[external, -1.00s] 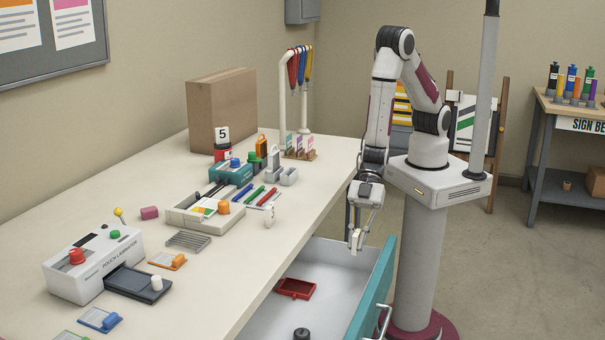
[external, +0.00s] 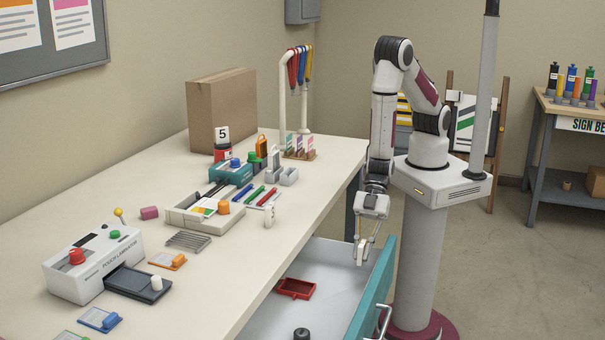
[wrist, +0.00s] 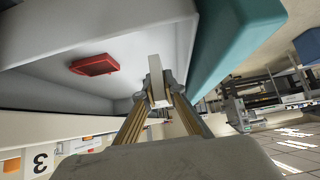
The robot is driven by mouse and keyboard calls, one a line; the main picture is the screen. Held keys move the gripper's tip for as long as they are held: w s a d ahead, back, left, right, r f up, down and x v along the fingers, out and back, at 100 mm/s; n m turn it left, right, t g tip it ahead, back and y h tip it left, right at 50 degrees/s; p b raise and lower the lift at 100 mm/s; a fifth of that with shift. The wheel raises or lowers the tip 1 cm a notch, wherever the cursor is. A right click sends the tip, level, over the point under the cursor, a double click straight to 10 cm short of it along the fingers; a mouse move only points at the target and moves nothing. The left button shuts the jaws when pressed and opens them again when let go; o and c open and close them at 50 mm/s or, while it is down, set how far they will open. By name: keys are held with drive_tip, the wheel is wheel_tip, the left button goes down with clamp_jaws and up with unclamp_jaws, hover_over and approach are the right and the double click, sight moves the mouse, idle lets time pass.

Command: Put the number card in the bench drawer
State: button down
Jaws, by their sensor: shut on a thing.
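My gripper (external: 362,250) hangs over the open bench drawer (external: 330,265), near its front panel. It is shut on a small pale piece that looks like a number card; in the wrist view the piece (wrist: 157,82) is seen nearly edge-on between the fingers, and no number can be read on it. The drawer is pulled well out and has a teal front. A white tag marked 3 (external: 269,215) stands at the bench edge and also shows in the wrist view (wrist: 40,160). A card marked 5 (external: 222,134) stands on a red base farther back.
A red tray (external: 296,288) and a dark round object (external: 301,333) lie in the drawer, with bare floor around them. The bench holds a laminator (external: 94,262), an organiser tray (external: 180,218), pens and a cardboard box (external: 222,108).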

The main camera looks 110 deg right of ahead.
sight(361, 263)
drive_tip(key=shift+f, duration=1.95)
drive_tip(key=shift+f, duration=0.1)
drive_tip(key=shift+f, duration=2)
drive_tip(key=shift+f, duration=0.15)
drive_tip(key=c, duration=2.1)
unclamp_jaws()
drive_tip(key=shift+r, duration=0.2)
drive_tip(key=shift+v, duration=3.75)
drive_tip(key=shift+w, duration=0.1)
